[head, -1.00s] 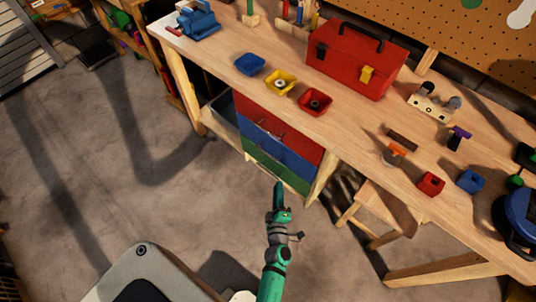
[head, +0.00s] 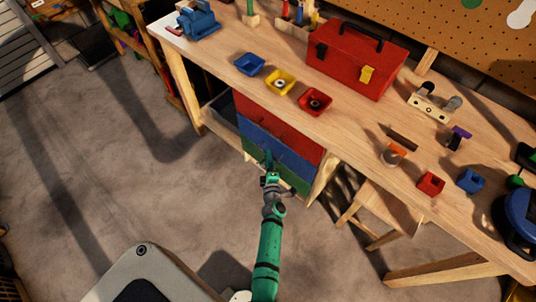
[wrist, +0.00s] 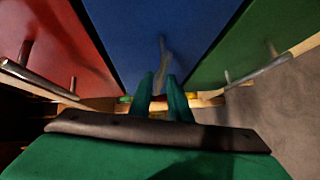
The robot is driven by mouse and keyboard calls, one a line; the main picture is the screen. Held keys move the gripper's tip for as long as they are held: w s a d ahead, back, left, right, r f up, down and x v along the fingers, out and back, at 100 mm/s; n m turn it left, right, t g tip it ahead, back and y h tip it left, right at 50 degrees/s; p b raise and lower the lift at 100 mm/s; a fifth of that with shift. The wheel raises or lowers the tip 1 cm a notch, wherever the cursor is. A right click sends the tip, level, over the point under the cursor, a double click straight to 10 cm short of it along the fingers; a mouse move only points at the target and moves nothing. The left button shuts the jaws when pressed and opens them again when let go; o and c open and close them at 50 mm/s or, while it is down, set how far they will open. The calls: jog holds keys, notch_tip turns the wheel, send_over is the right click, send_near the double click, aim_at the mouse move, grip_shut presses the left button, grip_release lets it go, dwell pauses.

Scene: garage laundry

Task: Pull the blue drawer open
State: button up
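The blue drawer (head: 285,152) is the middle of three stacked drawers under the workbench, between a red and a green one. It looks shut, with its front in line with the others. In the wrist view, the blue front (wrist: 150,30) is straight ahead, with its thin metal handle (wrist: 163,58) in the middle. My gripper (head: 268,157) is in front of the drawers, low on the blue front. In the wrist view, its two green fingers (wrist: 161,82) are apart, one on each side of the handle's line. I cannot tell whether they touch it.
The red drawer (head: 270,115) is above and the green drawer (head: 292,178) below, each with a bar handle. The wooden workbench (head: 350,125) overhangs them and carries bins and a red toolbox (head: 355,62). The floor (head: 120,200) in front is clear.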

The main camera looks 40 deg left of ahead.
jog(key=shift+x, duration=1.15)
grip_shut()
jog(key=shift+d, duration=0.1)
